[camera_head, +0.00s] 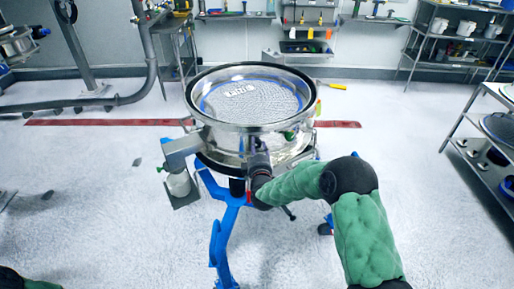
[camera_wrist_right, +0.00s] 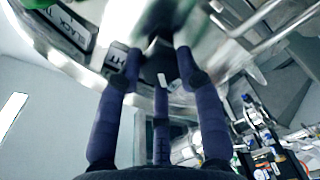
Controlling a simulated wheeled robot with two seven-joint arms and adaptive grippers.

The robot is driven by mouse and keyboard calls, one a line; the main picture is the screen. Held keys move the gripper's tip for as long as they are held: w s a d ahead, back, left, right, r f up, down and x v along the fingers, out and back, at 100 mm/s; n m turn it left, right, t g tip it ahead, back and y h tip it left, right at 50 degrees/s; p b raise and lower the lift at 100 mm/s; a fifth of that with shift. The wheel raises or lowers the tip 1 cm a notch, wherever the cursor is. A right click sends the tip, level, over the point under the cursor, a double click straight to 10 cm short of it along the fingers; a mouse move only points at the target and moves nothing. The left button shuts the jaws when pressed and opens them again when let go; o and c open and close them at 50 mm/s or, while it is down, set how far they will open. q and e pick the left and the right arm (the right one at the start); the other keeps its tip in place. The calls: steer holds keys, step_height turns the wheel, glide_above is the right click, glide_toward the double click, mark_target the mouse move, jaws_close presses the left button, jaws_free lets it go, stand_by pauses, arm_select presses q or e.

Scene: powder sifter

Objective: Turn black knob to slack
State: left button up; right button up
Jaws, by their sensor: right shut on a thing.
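The round steel sifter (camera_head: 215,133) stands in the middle of the head view, with a pale mesh (camera_head: 252,101) in its top. My right gripper (camera_head: 257,150) reaches up to the sifter's front side. In the right wrist view, the fingers of my right gripper (camera_wrist_right: 158,60) close around a black knob (camera_wrist_right: 160,66) by the steel wall. In the head view the gripper hides the knob. A label reading "BLACK" (camera_wrist_right: 68,30) and a partly covered label ending in "HT" (camera_wrist_right: 121,58) are beside it. My left gripper is out of view; only part of that arm shows at bottom left.
The sifter stands on a blue stand (camera_head: 222,240). A steel box (camera_head: 182,150) and a white container (camera_head: 180,183) are at its left side. Shelving (camera_head: 480,130) stands at the right. The floor around the stand is mostly clear.

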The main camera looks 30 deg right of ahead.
steer(key=o, duration=1.1)
steer(key=shift+s+f, duration=0.15)
steer(key=shift+f, duration=0.35)
steer(key=shift+o, duration=0.2)
steer(key=shift+d+r, duration=0.1)
steer(key=shift+r, duration=0.05)
steer(key=shift+r, duration=0.1)
steer(key=v, duration=1.2)
